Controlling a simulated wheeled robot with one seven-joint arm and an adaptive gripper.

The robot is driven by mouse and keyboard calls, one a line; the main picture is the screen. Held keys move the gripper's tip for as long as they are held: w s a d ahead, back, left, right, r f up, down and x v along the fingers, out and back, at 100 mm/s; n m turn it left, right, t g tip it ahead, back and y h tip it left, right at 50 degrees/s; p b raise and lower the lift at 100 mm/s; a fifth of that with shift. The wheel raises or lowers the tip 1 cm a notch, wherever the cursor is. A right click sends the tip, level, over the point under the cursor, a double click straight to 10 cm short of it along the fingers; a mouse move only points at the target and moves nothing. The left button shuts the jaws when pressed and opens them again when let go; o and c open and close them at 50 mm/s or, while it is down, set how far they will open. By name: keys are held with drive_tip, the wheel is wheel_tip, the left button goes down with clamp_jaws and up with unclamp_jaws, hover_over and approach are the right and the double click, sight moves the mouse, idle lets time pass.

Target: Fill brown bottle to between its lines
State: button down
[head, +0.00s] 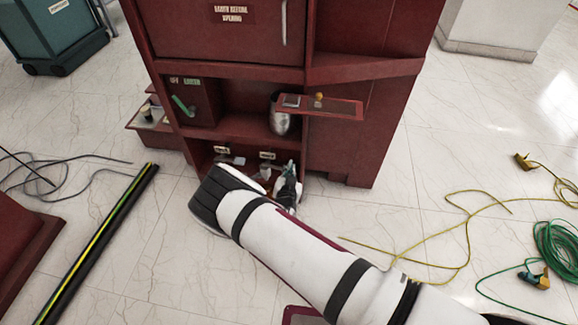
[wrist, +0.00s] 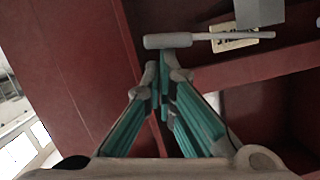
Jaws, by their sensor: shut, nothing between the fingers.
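I cannot make out a brown bottle in either view. My gripper (head: 289,178) is at the low opening of the dark red cabinet (head: 340,150), beyond my arm. In the wrist view, my gripper (wrist: 158,78) has its teal fingers drawn together at the tips, with nothing held between them. A grey rounded handle (wrist: 170,41) on a thin rod lies just beyond the fingertips. I cannot tell whether they touch it. A silver metal vessel (head: 281,118) stands on the cabinet's middle shelf, partly hidden by a small red tray (head: 345,109).
Cream labels (head: 267,155) sit along the lower compartment. A green lever (head: 183,105) is on the cabinet's left panel. A side shelf (head: 150,125) holds small items. A black-yellow pole (head: 100,245), yellow cable (head: 470,240) and green coil (head: 558,245) lie on the tiled floor.

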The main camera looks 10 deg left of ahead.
drive_tip(key=shift+f+m+y+b, duration=0.4)
drive_tip(key=shift+f+m, duration=0.7)
drive_tip(key=shift+f, duration=0.1)
